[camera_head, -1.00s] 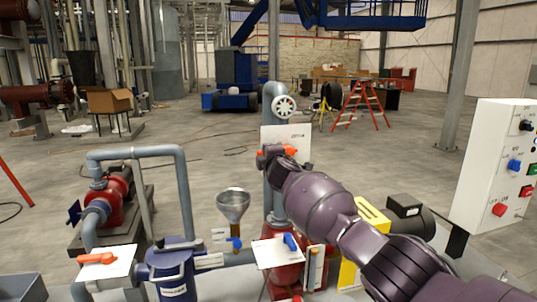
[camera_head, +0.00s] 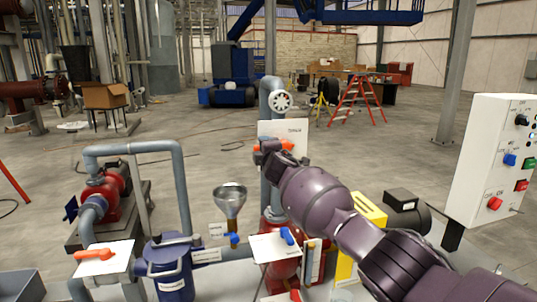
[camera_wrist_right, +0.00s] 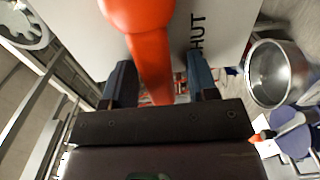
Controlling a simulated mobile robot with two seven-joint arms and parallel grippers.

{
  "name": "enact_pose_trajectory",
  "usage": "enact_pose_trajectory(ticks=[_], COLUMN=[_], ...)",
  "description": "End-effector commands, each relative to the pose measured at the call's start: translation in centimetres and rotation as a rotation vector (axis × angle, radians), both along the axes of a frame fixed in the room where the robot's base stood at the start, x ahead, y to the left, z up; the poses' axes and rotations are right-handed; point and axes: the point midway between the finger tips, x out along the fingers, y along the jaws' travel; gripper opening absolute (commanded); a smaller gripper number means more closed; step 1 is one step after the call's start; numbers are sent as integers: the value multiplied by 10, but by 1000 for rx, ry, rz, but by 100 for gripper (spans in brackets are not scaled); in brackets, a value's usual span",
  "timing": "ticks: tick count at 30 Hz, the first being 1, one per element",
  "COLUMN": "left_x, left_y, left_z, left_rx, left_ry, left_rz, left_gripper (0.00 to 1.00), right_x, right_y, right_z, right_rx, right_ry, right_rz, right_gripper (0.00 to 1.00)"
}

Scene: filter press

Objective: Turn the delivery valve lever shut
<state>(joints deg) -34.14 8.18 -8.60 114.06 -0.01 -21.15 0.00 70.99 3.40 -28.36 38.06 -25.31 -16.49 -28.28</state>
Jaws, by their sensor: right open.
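The orange delivery valve lever (camera_head: 288,144) sits in front of a white plate (camera_head: 269,129) on the grey vertical pipe. My right gripper (camera_head: 265,153) is at the lever and hides part of it in the head view. In the right wrist view the lever (camera_wrist_right: 150,60) runs down between the two dark fingers of my right gripper (camera_wrist_right: 162,78). The fingers stand apart on either side of it with gaps showing. The plate (camera_wrist_right: 225,25) carries lettering ending in "HUT". My left gripper is out of view.
A metal funnel (camera_head: 230,200) stands left of the pipe. A second orange lever (camera_head: 95,254) and a blue lever (camera_head: 287,236) sit on lower white plates. A white handwheel (camera_head: 280,102) is above the valve. A control box (camera_head: 490,165) stands at right.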

Motion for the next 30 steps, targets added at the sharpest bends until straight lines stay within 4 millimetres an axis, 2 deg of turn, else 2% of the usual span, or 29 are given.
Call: enact_pose_trajectory(ticks=[12, 30], left_x=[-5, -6], left_y=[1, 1], left_z=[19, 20], left_rx=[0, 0], left_ry=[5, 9], left_rz=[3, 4], left_gripper=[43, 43], right_x=[-26, -80], right_y=[-9, -27], right_z=[1, 0], right_rx=[2, -2], right_ry=[2, -2], right_rz=[2, 1], right_gripper=[53, 53])
